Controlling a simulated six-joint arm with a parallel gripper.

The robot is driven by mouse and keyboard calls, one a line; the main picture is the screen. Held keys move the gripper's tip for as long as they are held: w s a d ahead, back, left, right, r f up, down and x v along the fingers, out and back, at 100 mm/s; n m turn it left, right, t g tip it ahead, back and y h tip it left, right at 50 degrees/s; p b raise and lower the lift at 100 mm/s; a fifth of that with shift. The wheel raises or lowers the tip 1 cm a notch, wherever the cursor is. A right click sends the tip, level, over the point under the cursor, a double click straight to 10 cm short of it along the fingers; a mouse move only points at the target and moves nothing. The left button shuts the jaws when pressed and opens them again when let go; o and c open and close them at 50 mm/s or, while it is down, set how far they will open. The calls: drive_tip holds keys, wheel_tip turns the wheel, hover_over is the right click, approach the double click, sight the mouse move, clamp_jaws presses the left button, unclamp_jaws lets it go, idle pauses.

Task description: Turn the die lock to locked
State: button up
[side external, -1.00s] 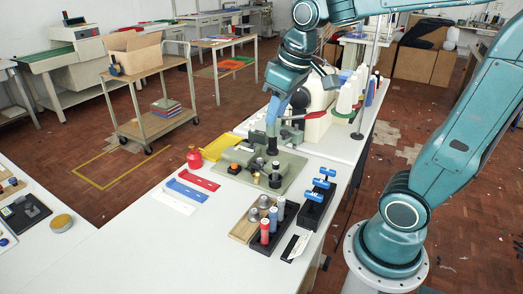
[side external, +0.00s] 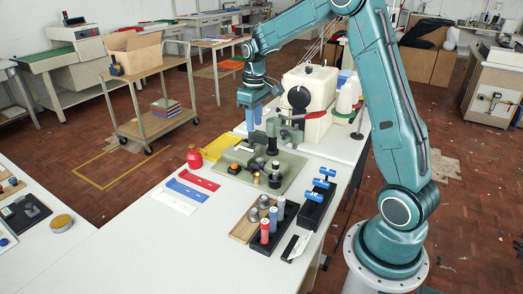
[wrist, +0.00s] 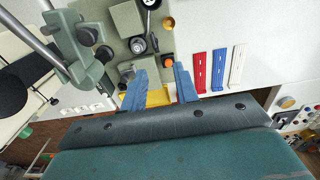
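The green-grey buttonhole press (side external: 289,133) stands on a flat green base plate (side external: 292,178), with dark knobs and small round fittings. I cannot tell for certain which fitting is the die lock or how it is set. A dark round knob on a grey block (wrist: 137,45) shows in the wrist view, just beyond my fingertips. My gripper (side external: 250,124) is raised left of the press head. In the wrist view my gripper (wrist: 160,67) has its two blue fingers apart with nothing between them; the yellow tray (wrist: 158,97) shows through the gap.
A black rack (side external: 270,239) with several cylinders and a stand with blue handles (side external: 318,197) are at the front right. A large white container (side external: 312,92) stands behind the press.

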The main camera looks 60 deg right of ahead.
sight(253, 168)
drive_tip(key=shift+w+d+f, duration=0.25)
drive_tip(key=shift+d+f, duration=0.25)
drive_tip(key=shift+f, duration=0.15)
drive_tip(key=shift+w+d+f, duration=0.2)
drive_tip(key=shift+d+f, duration=0.25)
drive_tip(key=shift+f, duration=0.15)
drive_tip(key=shift+f, duration=0.2)
wheel_tip(253, 168, down, 14)
drive_tip(key=shift+r, duration=0.25)
clamp_jaws()
